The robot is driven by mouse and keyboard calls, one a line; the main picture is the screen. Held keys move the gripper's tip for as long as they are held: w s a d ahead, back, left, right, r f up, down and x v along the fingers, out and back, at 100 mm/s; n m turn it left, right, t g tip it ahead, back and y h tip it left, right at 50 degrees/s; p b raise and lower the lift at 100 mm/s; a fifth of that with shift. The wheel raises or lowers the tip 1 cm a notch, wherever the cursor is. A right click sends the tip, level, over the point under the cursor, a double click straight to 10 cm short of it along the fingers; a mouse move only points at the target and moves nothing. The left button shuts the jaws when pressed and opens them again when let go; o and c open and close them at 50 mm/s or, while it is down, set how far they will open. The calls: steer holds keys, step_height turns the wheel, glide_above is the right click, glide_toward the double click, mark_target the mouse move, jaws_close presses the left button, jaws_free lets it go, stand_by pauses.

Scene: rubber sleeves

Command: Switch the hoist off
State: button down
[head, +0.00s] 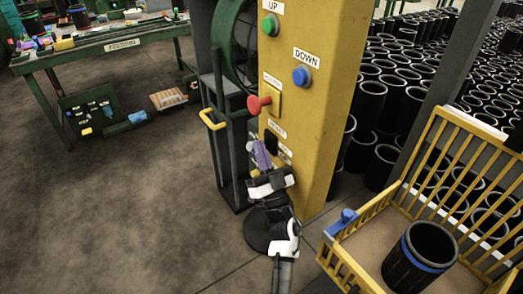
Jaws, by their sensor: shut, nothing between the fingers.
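A yellow column (320,110) carries the controls. A green button (270,26) sits under a label UP, and a blue button (301,75) under a label DOWN. A red knob (256,104) sticks out to the left of a small yellow plate. Below it is a dark switch (271,140) under a small label I cannot read for certain. My gripper (261,150) is shut and empty, its purple fingers pointing up in front of the column's lower part. It overlaps the area by the dark switch and partly hides it. I cannot tell whether it touches.
A yellow barred crate (345,262) at the lower right holds a black sleeve with a blue band. Many black sleeves (370,98) stand behind the column. A green frame with a yellow handle (213,120) stands left of the column. A green table (120,45) is at back left. Left floor is mostly clear.

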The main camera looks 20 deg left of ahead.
steer(key=shift+f+n+g+y, duration=0.1)
steer(key=shift+n+g+y, duration=0.2)
steer(key=shift+n, duration=0.1)
steer(key=shift+f+n+g+y, duration=0.5)
steer(key=shift+f, duration=0.5)
steer(key=shift+s, duration=0.1)
steer(key=b+v, duration=0.4)
steer(key=v, duration=0.9)
steer(key=shift+s+f, duration=0.15)
steer(key=shift+f, duration=0.15)
steer(key=shift+d, duration=0.1)
